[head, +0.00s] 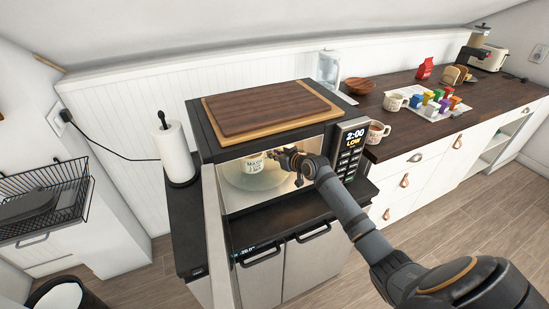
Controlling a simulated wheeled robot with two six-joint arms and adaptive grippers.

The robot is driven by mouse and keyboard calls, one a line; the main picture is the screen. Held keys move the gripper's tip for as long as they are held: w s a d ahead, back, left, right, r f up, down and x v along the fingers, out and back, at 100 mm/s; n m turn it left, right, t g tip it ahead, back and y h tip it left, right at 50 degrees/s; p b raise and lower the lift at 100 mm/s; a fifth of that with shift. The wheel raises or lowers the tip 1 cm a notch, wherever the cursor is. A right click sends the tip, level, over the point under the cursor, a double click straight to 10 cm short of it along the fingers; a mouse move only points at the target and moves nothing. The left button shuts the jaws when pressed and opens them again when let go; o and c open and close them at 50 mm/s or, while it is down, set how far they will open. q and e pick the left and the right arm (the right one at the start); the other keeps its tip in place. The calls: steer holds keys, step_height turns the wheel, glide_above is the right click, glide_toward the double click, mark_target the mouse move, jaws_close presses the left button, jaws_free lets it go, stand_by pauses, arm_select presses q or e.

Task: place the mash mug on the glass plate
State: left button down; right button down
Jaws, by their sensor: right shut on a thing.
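The mash mug (254,165), pale with dark lettering, is inside the lit microwave (204,142), over the back part of the round glass plate (243,183). I cannot tell whether its base touches the plate. My right gripper (273,160) reaches in through the open front from the right and is shut on the mug's right side. The gripper hides that side of the mug and part of the plate. My left gripper is not in view.
The microwave door (217,235) stands open at the left front. A wooden cutting board (265,108) lies on top of the microwave. A paper towel roll (174,152) stands to the left. Another mug (377,132) and several colored items are on the right counter.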

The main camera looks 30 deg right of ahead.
step_height(320, 180, down, 2)
steer(key=shift+w, duration=0.1)
steer(key=shift+f, duration=0.25)
steer(key=c, duration=1.4)
jaws_free()
